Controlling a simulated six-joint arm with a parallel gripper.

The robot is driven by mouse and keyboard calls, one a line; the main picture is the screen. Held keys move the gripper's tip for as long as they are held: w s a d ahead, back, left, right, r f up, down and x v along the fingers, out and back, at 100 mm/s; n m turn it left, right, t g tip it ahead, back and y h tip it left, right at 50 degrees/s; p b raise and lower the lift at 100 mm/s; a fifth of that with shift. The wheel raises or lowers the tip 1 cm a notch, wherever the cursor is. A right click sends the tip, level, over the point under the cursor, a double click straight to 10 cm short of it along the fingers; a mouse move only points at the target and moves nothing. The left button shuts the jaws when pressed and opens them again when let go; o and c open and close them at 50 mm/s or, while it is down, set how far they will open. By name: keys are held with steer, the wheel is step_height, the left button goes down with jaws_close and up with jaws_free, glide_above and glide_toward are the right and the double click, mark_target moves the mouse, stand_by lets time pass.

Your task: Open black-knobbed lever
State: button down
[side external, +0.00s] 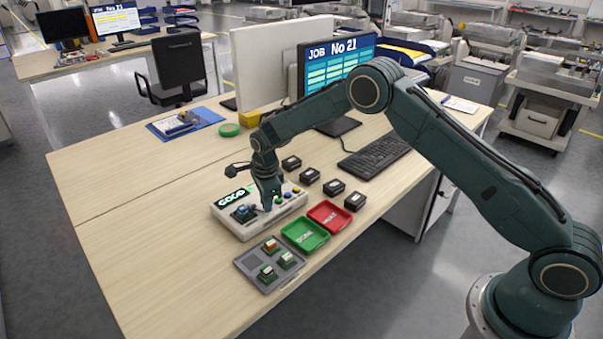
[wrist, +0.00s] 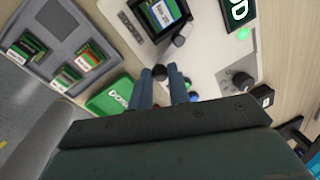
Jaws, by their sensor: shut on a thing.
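The pale test box (side external: 243,232) stands on the desk with a lit GOOD sign (side external: 233,197), which also shows in the wrist view (wrist: 237,10). A small circuit board with a screen (wrist: 160,14) sits in its socket. My gripper (side external: 268,206) points down over the middle of the box. In the wrist view, my two fingers (wrist: 160,76) are closed around a small black knob (wrist: 159,72), which appears to be the lever's. The lever's arm is mostly hidden.
A green DONE tray (side external: 293,242) and a red tray (side external: 318,222) lie in front of the box. A grey tray (side external: 247,266) holds several boards. Several small black boxes (side external: 309,175) stand behind. A keyboard (side external: 372,160) and monitor (side external: 342,68) are farther back.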

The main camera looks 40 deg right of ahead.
steer(key=shift+a, duration=0.1)
steer(key=c, duration=1.3)
jaws_free()
steer(key=shift+r, duration=0.1)
steer(key=r, duration=0.4)
steer(key=s+r, duration=0.1)
steer(key=r, duration=0.8)
steer(key=shift+s+a+r, duration=0.25)
steer(key=shift+s+a, duration=0.05)
steer(key=shift+s, duration=0.1)
